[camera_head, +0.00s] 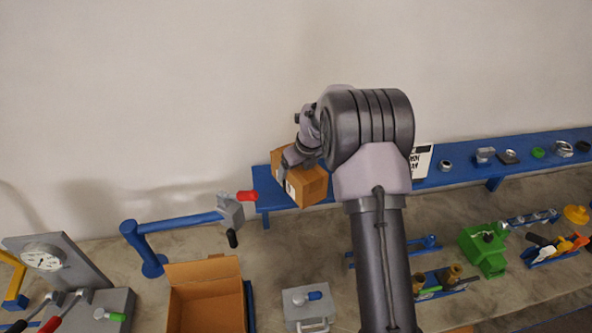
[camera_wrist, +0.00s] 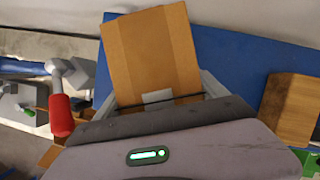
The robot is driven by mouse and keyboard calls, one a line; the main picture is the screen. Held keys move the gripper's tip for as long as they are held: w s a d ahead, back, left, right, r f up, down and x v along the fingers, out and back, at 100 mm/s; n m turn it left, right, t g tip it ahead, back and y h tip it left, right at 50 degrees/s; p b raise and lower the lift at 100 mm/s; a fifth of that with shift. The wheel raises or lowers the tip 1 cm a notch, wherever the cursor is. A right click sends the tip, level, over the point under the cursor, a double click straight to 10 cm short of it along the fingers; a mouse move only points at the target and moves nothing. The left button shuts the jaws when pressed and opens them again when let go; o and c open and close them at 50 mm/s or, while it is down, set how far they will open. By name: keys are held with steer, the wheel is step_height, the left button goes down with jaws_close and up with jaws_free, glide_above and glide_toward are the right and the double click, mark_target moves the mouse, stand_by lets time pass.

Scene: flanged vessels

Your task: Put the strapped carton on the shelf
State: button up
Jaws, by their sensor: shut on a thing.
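The strapped carton (camera_head: 309,187) is a brown box with a pale label. My gripper (camera_head: 292,160) is shut on it, and the carton is tilted in the head view. In the wrist view the carton (camera_wrist: 152,48) sits between the two fingers (camera_wrist: 163,92), with a darker band along it. The shelf (camera_head: 458,167) is a long blue board on short legs along the wall. The carton is at the left end of the shelf, over its blue surface (camera_wrist: 225,60) in the wrist view. I cannot tell whether it touches the shelf.
A blue post arm with red and black handles (camera_head: 231,210) stands just left of the shelf end. A wooden block (camera_wrist: 291,108) is on the shelf to the right. Nuts and small parts line the shelf further right. An open cardboard box (camera_head: 207,298) stands in front.

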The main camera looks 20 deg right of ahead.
steer(key=o, duration=2)
steer(key=shift+f, duration=0.1)
steer(key=v, duration=1.1)
steer(key=shift+s+r, duration=0.1)
steer(key=shift+r, duration=0.25)
steer(key=s+a+r+n+t, duration=0.1)
steer(key=s+a+r+n, duration=0.55)
steer(key=s+n, duration=0.35)
steer(key=s+a+r+n, duration=0.6)
steer(key=s+a+n, duration=0.15)
steer(key=s, duration=0.45)
steer(key=s+a+f+n+y, duration=0.1)
steer(key=s+a+f+n, duration=0.2)
steer(key=s+n, duration=0.9)
steer(key=shift+s+a, duration=0.2)
steer(key=shift+s, duration=0.1)
step_height(320, 180, down, 28)
steer(key=b, duration=2.8)
